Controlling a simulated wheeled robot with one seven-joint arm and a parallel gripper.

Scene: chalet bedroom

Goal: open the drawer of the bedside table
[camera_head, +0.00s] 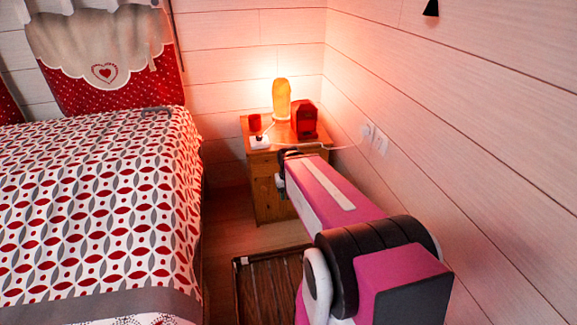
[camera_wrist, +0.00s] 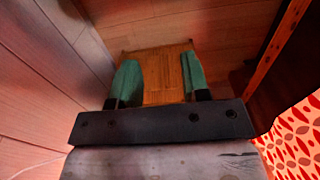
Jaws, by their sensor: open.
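The wooden bedside table (camera_head: 264,190) stands in the corner against the right wall in the head view. Its front is partly covered by my pink arm. In the wrist view an orange-brown wooden panel (camera_wrist: 163,70), apparently the table, shows between and beyond my fingers. My gripper (camera_wrist: 160,78) is open, its two green fingers apart with nothing held between them. In the head view the gripper end is at the table's front, mostly hidden by the arm. I cannot make out the drawer's edges or handle, nor whether the fingers touch the wood.
On the table top are a glowing lamp (camera_head: 281,99), a red box-like object (camera_head: 304,120), a small red cup (camera_head: 254,123) and a white item (camera_head: 259,142). The bed (camera_head: 100,200) is close on the left. A slatted wooden piece (camera_head: 270,285) lies on the floor.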

